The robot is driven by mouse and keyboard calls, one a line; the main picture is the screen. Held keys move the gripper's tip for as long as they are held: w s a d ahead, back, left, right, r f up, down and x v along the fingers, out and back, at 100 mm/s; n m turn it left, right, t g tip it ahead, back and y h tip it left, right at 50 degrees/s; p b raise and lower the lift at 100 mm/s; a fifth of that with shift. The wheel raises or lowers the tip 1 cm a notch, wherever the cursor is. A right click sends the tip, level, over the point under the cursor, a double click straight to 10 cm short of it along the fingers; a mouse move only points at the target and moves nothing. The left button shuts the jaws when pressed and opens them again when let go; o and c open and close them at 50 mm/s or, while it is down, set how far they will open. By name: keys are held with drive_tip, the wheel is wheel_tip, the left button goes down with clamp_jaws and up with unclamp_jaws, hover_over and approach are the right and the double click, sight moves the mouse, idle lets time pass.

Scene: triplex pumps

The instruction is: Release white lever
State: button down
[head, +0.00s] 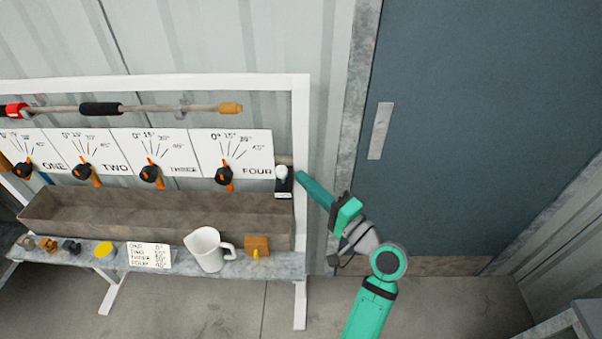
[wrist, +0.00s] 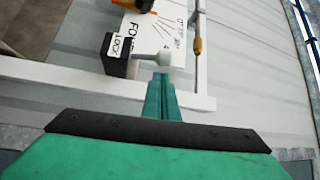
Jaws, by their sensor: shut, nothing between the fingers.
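The white lever (head: 282,173) has a round white knob and sits on a small black box (head: 284,188) at the right end of the pump frame. In the wrist view the white knob (wrist: 163,57) sticks out from the black box (wrist: 116,60), which bears a label reading LOCK. My gripper (head: 299,176) is just right of the lever, its fingers pointing at it. In the wrist view my gripper (wrist: 161,76) is shut and empty, its tips close to the knob. I cannot tell whether they touch it.
Several panels (head: 231,153) with black and orange handles line the white frame (head: 301,110). A trough (head: 160,215) runs below. A white pitcher (head: 208,250), a brown block (head: 257,246) and small items stand on the shelf. A blue-grey door (head: 470,130) is at right.

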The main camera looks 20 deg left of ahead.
drive_tip(key=v, duration=0.5)
drive_tip(key=shift+s+d+f, duration=0.1)
drive_tip(key=shift+d+f, duration=0.25)
drive_tip(key=shift+f, duration=0.1)
